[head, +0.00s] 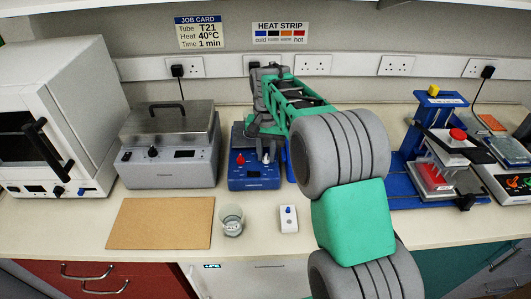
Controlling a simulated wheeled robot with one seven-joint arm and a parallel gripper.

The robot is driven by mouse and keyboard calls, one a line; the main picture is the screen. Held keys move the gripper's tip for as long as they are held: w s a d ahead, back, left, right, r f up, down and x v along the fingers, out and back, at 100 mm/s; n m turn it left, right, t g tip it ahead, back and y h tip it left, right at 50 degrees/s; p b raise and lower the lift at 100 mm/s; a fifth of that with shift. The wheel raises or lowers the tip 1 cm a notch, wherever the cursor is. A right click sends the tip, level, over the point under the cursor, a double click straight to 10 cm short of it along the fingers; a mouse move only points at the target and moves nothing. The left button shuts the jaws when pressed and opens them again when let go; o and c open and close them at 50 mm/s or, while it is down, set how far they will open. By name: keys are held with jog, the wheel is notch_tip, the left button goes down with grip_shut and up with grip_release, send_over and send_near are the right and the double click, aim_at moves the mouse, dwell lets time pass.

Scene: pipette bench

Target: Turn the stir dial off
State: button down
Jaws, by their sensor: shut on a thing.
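A blue stirrer unit (254,183) stands at the middle of the bench. Its front has a red knob (240,159) on the left and a pale dial at the right, which I take to be the stir dial (266,159). My arm reaches in from the lower right over the unit. My gripper (265,152) points down at the right-hand dial, with its fingers shut on it. The fingers cover much of the dial, so its pointer and setting cannot be read. The unit's top and right side are partly hidden by my arm.
A grey lidded bath (170,168) stands close on the left, with a white oven beyond it. In front are a cork mat (160,245), a glass beaker (231,220) and a small white box with a blue button (289,220). A blue press stand (402,185) is at the right.

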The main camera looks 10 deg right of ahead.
aim_at(266, 155)
jog(key=shift+n, duration=1.2)
jog(key=shift+r, duration=0.1)
jog(key=c, duration=1.2)
grip_release()
notch_tip(266, 155, up, 8)
jog(key=shift+f+b, duration=0.25)
jog(key=shift+b, duration=0.2)
jog(key=shift+r, duration=0.1)
